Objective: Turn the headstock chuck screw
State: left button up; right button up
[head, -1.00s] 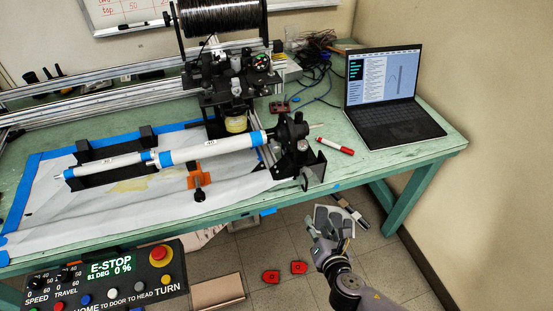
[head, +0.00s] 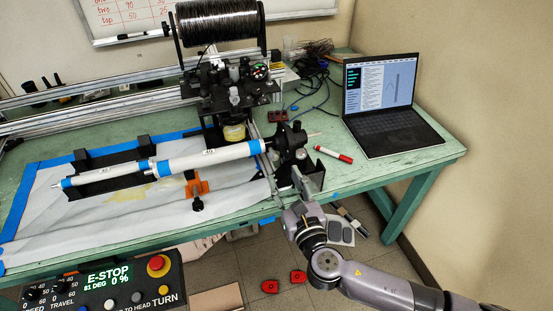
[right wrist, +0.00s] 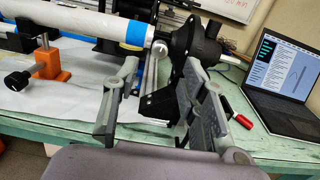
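The black headstock chuck (head: 291,137) stands at the right end of the white mandrel (head: 212,156), which has blue bands. It also shows in the right wrist view (right wrist: 196,40). A small silver round piece (right wrist: 160,49) sits between the mandrel's blue band and the chuck; I cannot tell whether it is the chuck screw. My right gripper (head: 294,182) is just in front of and below the headstock at the table's front edge. In the right wrist view its two fingers (right wrist: 160,85) are apart with nothing between them, below the silver piece. My left gripper is out of view.
An orange stand with a black knob (head: 197,190) is left of my right gripper. A red marker (head: 333,154) and a laptop (head: 392,130) lie to the right. A control panel (head: 100,288) is at the lower left. Table (head: 350,178) is mostly bare between headstock and laptop.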

aim_at(275, 159)
jog(key=x, duration=0.7)
jog(key=shift+c, duration=0.4)
grip_shut()
